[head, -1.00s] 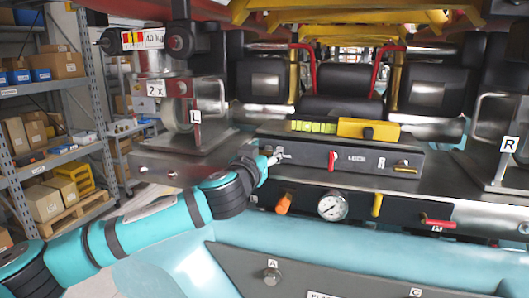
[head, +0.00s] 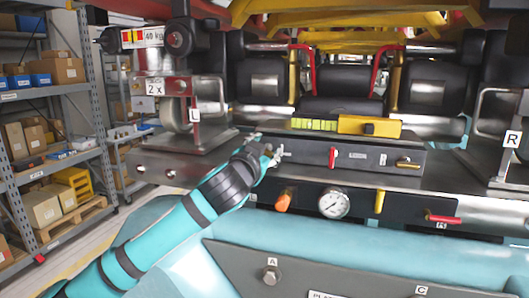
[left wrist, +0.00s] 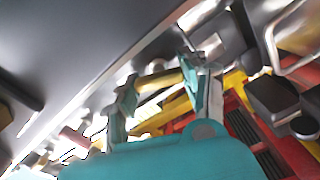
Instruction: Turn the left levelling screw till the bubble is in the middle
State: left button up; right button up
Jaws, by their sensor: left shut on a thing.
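The spirit level's green vial (head: 314,125) sits on top of the dark bar in the head view, beside a yellow block (head: 369,127). The bubble is too small to make out. My left gripper (head: 271,154) is at the left end of the dark bar (head: 350,157), where the left levelling screw is largely hidden by the fingers. In the left wrist view the fingers (left wrist: 160,88) stand on either side of a brass-coloured piece (left wrist: 158,81), apparently the screw. A brass piece (head: 408,163) shows at the bar's right end. My right gripper is not in view.
A red lever (head: 332,157) stands on the bar's front. Below are an orange handle (head: 283,201), a round gauge (head: 333,204), a yellow handle (head: 380,202) and a red handle (head: 442,218). A metal bracket marked L (head: 195,116) rises close left of my gripper.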

pick_arm(q)
jog(key=shift+m, duration=1.2)
jog(key=o, duration=1.2)
jog(key=v, duration=1.2)
jog(key=shift+c, duration=0.4)
